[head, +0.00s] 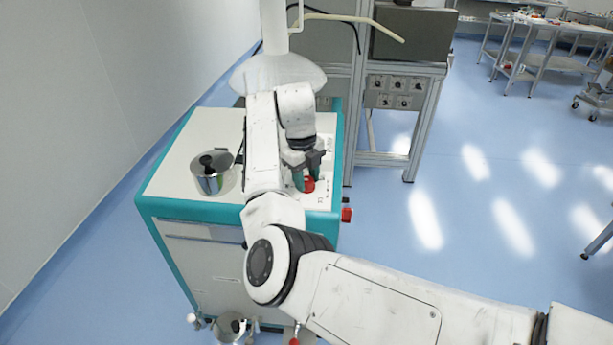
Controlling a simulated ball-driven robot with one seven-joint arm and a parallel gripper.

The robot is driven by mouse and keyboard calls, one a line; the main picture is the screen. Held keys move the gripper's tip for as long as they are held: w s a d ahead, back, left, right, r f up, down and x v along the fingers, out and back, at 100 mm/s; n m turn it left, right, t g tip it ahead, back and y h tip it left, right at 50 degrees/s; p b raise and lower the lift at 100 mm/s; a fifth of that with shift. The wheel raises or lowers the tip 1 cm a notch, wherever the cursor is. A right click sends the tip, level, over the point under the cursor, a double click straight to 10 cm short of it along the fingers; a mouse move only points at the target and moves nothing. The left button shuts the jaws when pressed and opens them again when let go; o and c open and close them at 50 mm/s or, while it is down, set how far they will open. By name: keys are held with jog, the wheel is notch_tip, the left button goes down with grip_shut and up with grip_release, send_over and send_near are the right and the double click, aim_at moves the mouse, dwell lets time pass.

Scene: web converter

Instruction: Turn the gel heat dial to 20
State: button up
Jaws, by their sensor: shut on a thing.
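The gel heat dial appears to be the red knob (309,184) on the white top of the teal-edged cabinet (180,180), near its right side. My gripper (306,181) points down at it, with its greenish fingers on either side of the knob. The gripper is shut on the red knob. The dial's scale and pointer are too small and partly covered by my gripper and arm, so its setting cannot be read.
A red button (346,215) sticks out at the cabinet's right corner. A white hood (278,72) hangs behind my arm. A metal frame (405,100) stands behind right.

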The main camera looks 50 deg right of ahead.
jog(key=shift+r, duration=0.1)
jog(key=n+p, duration=0.4)
jog(key=n, duration=0.2)
jog(key=shift+r+h, duration=0.1)
jog(key=shift+h, duration=0.2)
jog(key=n+p, duration=0.2)
jog(key=n, duration=0.1)
jog(key=shift+n, duration=0.4)
jog(key=n+p, duration=0.2)
jog(key=n, duration=0.1)
jog(key=shift+a+n+t+h+p, duration=0.1)
jog(key=shift+n+t+h+p, duration=0.2)
jog(key=shift+p, duration=0.05)
jog(key=n+p, duration=0.2)
jog(key=n, duration=0.1)
jog(key=shift+n, duration=0.3)
jog(key=n+t+p, duration=0.1)
jog(key=n+p, duration=0.1)
jog(key=n, duration=0.1)
jog(key=shift+n, duration=0.4)
jog(key=n+p, duration=0.3)
jog(key=n, duration=0.2)
jog(key=shift+n+t, duration=0.3)
jog(key=shift+n, duration=0.1)
